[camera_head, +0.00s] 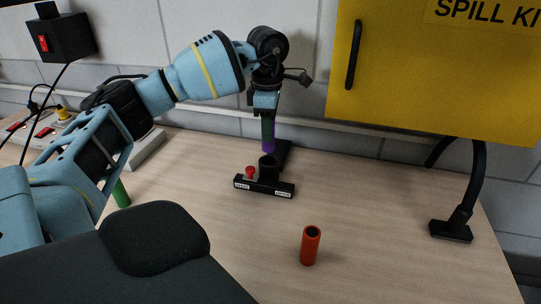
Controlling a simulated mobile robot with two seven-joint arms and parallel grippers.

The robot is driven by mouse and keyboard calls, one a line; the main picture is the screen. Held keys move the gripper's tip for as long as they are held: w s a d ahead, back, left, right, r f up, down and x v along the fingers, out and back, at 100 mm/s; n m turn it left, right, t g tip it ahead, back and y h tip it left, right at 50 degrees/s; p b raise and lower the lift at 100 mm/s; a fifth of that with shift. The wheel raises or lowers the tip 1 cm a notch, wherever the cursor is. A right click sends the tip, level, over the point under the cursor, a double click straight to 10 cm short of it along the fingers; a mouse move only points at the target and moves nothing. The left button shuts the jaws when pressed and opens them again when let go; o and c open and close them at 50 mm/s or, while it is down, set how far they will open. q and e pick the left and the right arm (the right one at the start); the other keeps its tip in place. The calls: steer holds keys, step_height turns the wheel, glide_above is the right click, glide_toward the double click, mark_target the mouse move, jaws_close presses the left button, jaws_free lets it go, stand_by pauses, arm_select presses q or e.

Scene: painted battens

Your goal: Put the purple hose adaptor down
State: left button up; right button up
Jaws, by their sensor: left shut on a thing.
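The purple hose adaptor (268,144) is upright in my left gripper (267,122), which is shut on it and points straight down. The fingers hide its upper part. Its lower end is just above or at the mouth of a black cylindrical holder (269,169); I cannot tell whether it touches. The holder stands on a black base (265,188) with a red button (250,172) and white labels at its front. My right gripper is not in view.
An orange-red tube (310,247) stands at the front of the wooden table (370,220). A green tube (121,194) stands at left, partly behind my left arm. A yellow cabinet (440,75) overhangs the back right. A black bent stand (452,228) is at right. The table's middle right is clear.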

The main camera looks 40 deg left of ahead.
mark_target(269, 152)
arm_select(q)
steer(key=shift+w+f, duration=0.1)
steer(key=shift+f, duration=3.7)
steer(key=shift+f, duration=0.15)
steer(key=o, duration=1)
steer(key=shift+c, duration=0.2)
step_height(269, 152, up, 12)
steer(key=shift+r, duration=0.2)
